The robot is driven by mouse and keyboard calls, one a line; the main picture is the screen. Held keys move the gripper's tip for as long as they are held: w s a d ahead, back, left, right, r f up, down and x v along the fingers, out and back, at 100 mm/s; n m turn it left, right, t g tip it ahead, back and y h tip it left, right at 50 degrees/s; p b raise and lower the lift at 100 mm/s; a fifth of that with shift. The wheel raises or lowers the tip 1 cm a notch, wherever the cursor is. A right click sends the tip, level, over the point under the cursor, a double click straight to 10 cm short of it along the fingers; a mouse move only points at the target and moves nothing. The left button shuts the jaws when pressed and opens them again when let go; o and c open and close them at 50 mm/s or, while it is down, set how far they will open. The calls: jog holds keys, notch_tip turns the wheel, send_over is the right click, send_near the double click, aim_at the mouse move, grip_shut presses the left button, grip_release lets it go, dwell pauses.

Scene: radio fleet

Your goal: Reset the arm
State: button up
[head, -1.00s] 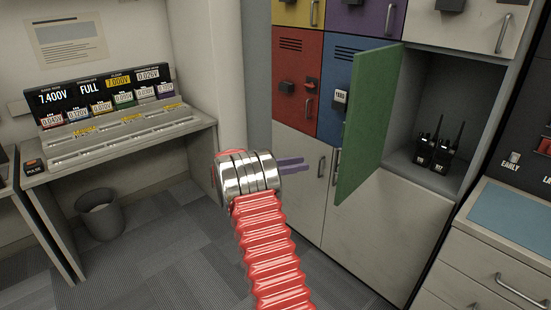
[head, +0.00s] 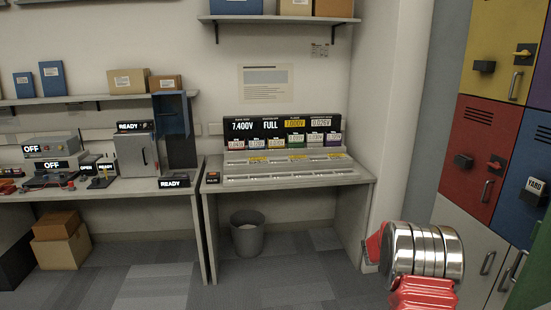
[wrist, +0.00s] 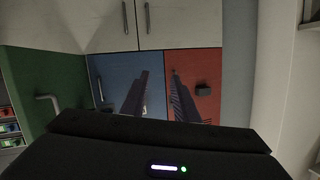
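My arm shows at the lower right of the head view, with silver rings (head: 427,250) and a red ribbed sleeve (head: 422,292). It is in front of the lockers, and its fingers are hidden there. In the wrist view my gripper (wrist: 158,76) has its two dark fingers apart, with nothing seen between them. Beyond the fingers are a blue locker door (wrist: 112,72) and a red locker door (wrist: 205,110), seen upside down. No contact with the doors is visible.
The open green door (wrist: 40,90) stands beside the fingers in the wrist view. A desk (head: 290,181) with a display panel is at centre in the head view, with a bin (head: 247,238) under it. A workbench (head: 100,187) is at left. Carpet in front is clear.

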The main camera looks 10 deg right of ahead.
jog(key=w+a+n+t+y, duration=0.3)
jog(key=w+a+t+y, duration=0.15)
jog(key=a, duration=0.25)
jog(key=s+a+r+n+y, duration=0.1)
jog(key=s+a+n+y, duration=0.15)
jog(key=a, duration=0.55)
jog(key=s+a+r+n+y, duration=0.1)
jog(key=s+a+n+y, duration=0.15)
jog(key=a, duration=0.55)
jog(key=s+a+r+n+y, duration=0.15)
jog(key=a+y, duration=0.25)
jog(key=a, duration=0.5)
jog(key=s+a+r+n+g, duration=0.1)
jog(key=s+a, duration=0.4)
jog(key=s, duration=0.7)
jog(key=s+a+r+n+g, duration=0.1)
jog(key=s+a+r+n, duration=0.3)
jog(key=s, duration=0.8)
jog(key=s+a+r+n+g+y, duration=0.1)
jog(key=s+a+r+n, duration=0.2)
jog(key=s, duration=0.9)
jog(key=a+r, duration=0.1)
jog(key=a, duration=0.2)
jog(key=shift+r, duration=0.25)
jog(key=shift+a, duration=0.15)
